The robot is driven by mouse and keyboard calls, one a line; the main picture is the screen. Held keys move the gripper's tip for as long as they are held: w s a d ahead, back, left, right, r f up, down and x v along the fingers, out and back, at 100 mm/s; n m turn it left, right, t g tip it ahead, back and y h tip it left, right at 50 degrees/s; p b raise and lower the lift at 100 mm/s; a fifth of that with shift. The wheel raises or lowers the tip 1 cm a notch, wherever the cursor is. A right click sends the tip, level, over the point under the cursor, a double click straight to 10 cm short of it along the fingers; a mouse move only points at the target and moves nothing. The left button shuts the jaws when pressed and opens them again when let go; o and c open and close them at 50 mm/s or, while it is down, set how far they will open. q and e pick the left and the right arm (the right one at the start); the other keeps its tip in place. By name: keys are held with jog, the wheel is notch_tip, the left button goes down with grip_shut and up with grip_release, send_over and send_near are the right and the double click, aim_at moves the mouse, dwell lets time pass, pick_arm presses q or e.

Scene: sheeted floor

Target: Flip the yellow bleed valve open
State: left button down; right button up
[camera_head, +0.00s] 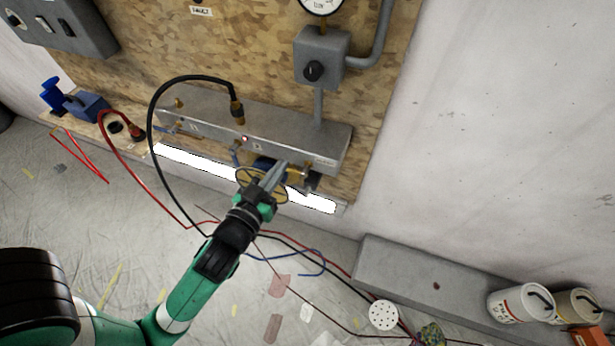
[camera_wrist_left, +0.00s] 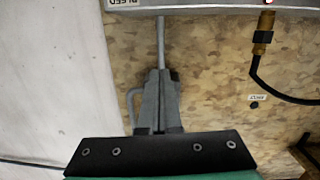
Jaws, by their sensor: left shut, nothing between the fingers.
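My left gripper (camera_head: 281,166) is shut and empty, with its tips at the front lower edge of the grey manifold box (camera_head: 245,128), near its right end. In the left wrist view the closed fingers (camera_wrist_left: 160,75) point toward the box's edge, near a BLEED label (camera_wrist_left: 125,3). A small brass-yellow fitting (camera_head: 306,171), which may be part of the bleed valve, shows just right of the fingertips. A yellowish ring-shaped wheel (camera_head: 243,175) is partly hidden behind the gripper. I cannot make out the valve lever or its position. My right gripper is not in view.
A black hose (camera_head: 152,115) arches from a brass connector (camera_head: 237,112) on the box. Red hoses (camera_head: 120,158) hang at left. A grey ledge (camera_head: 420,280) with white cups (camera_head: 520,303) lies at lower right. A gauge (camera_head: 320,5) and switch box (camera_head: 320,57) are above.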

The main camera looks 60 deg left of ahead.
pick_arm(q)
jog(key=s+f+g, duration=0.1)
jog(key=s+f, duration=0.3)
jog(key=shift+s+a+f+g, duration=0.15)
jog(key=shift+a+f+g, duration=0.2)
jog(key=shift+a+g, duration=0.1)
jog(key=w+a+f+b, duration=0.2)
jog(key=w+a+f, duration=0.4)
jog(key=w, duration=0.1)
jog(key=shift+w+f, duration=0.25)
jog(key=shift+w, duration=0.15)
